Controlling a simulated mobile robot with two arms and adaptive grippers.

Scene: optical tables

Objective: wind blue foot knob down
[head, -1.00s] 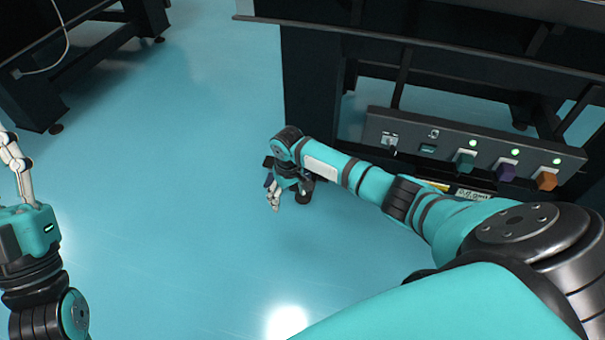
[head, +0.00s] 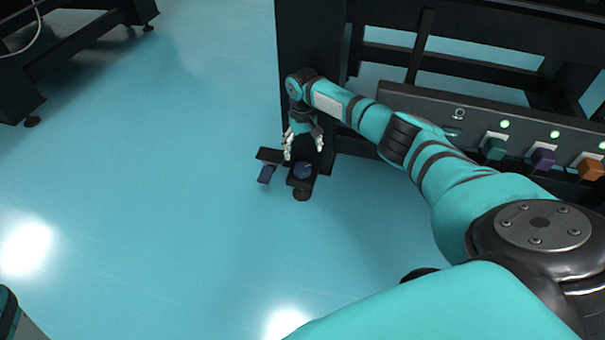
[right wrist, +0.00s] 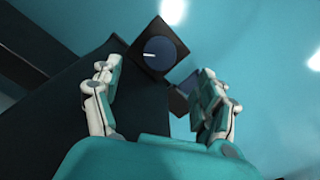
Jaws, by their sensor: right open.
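The blue foot knob (head: 303,171) sits on a dark bracket at the foot of the black table leg, just above the floor. In the right wrist view the knob (right wrist: 159,54) is a dark blue disc with a white mark, on a square black plate, ahead of and between the fingers. My right gripper (head: 303,150) is open and empty, pointing down just above the knob. Its two fingers (right wrist: 160,92) stand apart in the right wrist view. I cannot tell whether either finger touches the knob. My left gripper is outside the head view.
A small blue pedal-like piece (head: 266,174) on a dark bracket lies left of the knob. The black table leg (head: 308,45) rises close behind my gripper. A panel with green (head: 494,148), purple (head: 542,158) and orange (head: 591,168) blocks is at right.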

